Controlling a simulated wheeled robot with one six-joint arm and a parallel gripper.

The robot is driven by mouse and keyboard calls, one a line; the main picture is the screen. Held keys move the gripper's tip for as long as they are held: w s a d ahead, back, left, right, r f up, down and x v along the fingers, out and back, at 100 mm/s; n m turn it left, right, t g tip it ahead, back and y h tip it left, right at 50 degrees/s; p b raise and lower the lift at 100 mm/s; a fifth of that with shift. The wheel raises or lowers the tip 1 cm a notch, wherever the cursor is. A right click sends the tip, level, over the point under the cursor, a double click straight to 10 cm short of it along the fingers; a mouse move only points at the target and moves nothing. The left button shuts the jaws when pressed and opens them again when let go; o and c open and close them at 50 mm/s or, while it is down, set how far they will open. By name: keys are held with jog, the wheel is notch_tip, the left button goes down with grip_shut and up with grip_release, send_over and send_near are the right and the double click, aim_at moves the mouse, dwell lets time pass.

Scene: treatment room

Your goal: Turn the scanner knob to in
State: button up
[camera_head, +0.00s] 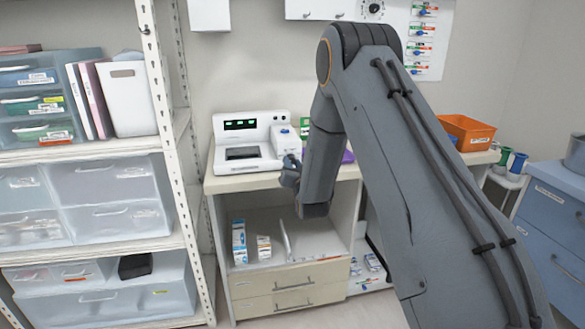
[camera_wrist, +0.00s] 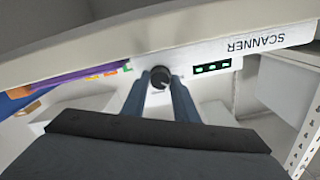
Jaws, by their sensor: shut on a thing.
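The scanner knob (camera_wrist: 160,77) is small, round and dark. It sits between the two fingertips of my gripper (camera_wrist: 160,80) in the wrist view, which is upside down. My gripper is shut on the knob, one finger on each side. A "SCANNER" label (camera_wrist: 256,44) and a green-lit display (camera_wrist: 212,66) are beside it. In the head view my gripper (camera_head: 290,172) is at the counter's front edge, just in front of the white machine (camera_head: 262,119). The knob cannot be made out there. I cannot read which setting the knob points to.
The pale counter (camera_head: 232,184) has an open shelf below with small boxes (camera_head: 239,242). An orange bin (camera_head: 466,131) stands to the right. A white rack (camera_head: 172,140) with plastic drawers is on the left. Blue drawers (camera_head: 555,220) stand at the far right.

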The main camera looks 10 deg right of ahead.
jog(key=shift+m+b, duration=0.9)
jog(key=shift+m, duration=1.4)
jog(key=o, duration=1.1)
jog(key=shift+c, duration=0.2)
jog(key=s+b, duration=0.1)
jog(key=s, duration=0.6)
jog(key=shift+s, duration=0.4)
